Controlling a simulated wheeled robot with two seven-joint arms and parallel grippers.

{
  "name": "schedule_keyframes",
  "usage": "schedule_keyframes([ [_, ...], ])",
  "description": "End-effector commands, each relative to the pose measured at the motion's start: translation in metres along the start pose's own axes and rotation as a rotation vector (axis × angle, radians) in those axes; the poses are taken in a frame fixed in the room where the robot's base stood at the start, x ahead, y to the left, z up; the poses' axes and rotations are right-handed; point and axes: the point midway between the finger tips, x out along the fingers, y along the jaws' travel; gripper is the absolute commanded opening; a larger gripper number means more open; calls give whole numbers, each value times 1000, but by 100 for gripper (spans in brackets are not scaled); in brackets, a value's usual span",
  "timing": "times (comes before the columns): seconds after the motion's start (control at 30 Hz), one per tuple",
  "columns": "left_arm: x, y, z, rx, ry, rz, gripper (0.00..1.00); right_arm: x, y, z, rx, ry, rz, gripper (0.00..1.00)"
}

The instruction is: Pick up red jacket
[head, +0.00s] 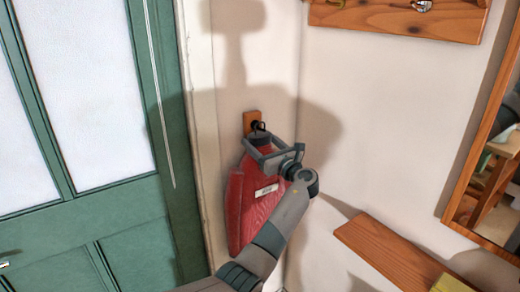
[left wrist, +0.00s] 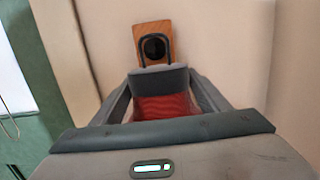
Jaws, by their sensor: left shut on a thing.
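The red jacket (head: 255,205) hangs on the wall just right of the green door, below a small wooden hook plate (head: 252,121) with a dark hook. My left gripper (head: 262,150) is at the jacket's top, shut on it. In the left wrist view the jacket's red cloth and grey upper part (left wrist: 160,92) sit between the two fingers, right below the hook plate (left wrist: 153,42). A dark loop reaches from the jacket's top up to the hook. I cannot tell whether the loop still bears on the hook. My right gripper is in neither view.
A green door (head: 100,200) with pale panes stands at the left. A wooden shelf (head: 385,250) juts from the right wall below. A wooden rack (head: 400,18) with hooks is above, and a wood-framed mirror (head: 470,205) is at the right.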

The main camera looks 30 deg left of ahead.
Motion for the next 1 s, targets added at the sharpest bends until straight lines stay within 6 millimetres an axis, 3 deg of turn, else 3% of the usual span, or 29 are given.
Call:
schedule_keyframes([
  [0.33, -34, -1, 6, -5, -2, -2, 46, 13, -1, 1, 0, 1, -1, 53],
  [0.7, -119, -1, 17, -5, -1, -2, 46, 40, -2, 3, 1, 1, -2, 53],
  [1.0, -166, 0, 26, -2, -1, -1, 46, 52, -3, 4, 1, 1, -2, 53],
])
